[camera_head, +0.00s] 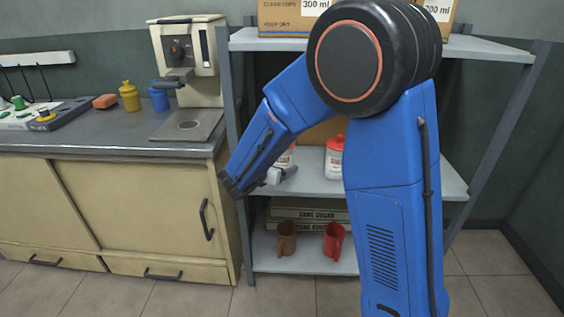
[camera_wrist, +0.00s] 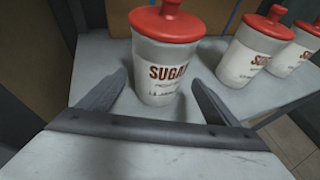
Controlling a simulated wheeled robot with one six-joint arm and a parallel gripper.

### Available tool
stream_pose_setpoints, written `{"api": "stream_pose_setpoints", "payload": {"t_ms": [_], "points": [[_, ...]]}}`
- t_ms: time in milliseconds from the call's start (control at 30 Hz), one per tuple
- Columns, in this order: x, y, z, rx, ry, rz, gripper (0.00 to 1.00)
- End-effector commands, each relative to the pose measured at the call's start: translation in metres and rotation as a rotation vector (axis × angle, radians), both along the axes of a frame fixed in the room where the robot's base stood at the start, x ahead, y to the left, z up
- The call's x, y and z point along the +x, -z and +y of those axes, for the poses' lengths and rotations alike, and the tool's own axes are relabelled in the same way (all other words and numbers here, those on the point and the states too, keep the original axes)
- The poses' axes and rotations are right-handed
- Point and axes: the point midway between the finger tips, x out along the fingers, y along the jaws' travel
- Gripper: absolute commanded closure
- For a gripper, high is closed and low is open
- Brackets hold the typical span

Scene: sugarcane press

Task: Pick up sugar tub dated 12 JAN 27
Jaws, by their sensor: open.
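A white sugar tub with a red knobbed lid (camera_wrist: 165,60) stands upright straight ahead in the wrist view. It reads SUGAR, with a small date line below that is too blurred to read surely. My gripper (camera_wrist: 158,82) is open and empty, its fingertips to the left and right of this tub's lower part; I cannot tell whether they touch it. A second tub (camera_wrist: 245,52) and a third tub (camera_wrist: 300,48) stand to the right; their dates are unreadable. In the head view, one tub (camera_head: 335,160) shows on the middle shelf, another (camera_head: 287,157) partly behind my arm.
The shelf rack (camera_head: 308,185) has an upright post (camera_head: 232,110) close left of my gripper. Cardboard boxes (camera_head: 290,15) stand on top. Two mugs, brown (camera_head: 287,238) and red (camera_head: 333,240), are on the bottom shelf. A counter with a press (camera_head: 187,60) is at left.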

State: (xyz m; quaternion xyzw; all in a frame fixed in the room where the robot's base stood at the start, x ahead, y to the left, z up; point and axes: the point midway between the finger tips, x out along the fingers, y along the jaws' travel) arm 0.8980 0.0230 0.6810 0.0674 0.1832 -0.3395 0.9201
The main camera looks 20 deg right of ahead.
Motion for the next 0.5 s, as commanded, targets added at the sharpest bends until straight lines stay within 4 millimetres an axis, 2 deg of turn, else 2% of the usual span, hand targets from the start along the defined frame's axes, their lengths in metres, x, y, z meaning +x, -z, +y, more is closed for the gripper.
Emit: {"api": "stream_pose_setpoints", "payload": {"t_ms": [300, 500], "points": [[0.030, 0.017, -0.021, -0.001, 0.003, 0.001, 0.16], [0.035, 0.020, -0.025, 0.000, -0.001, 0.000, 0.16]]}}
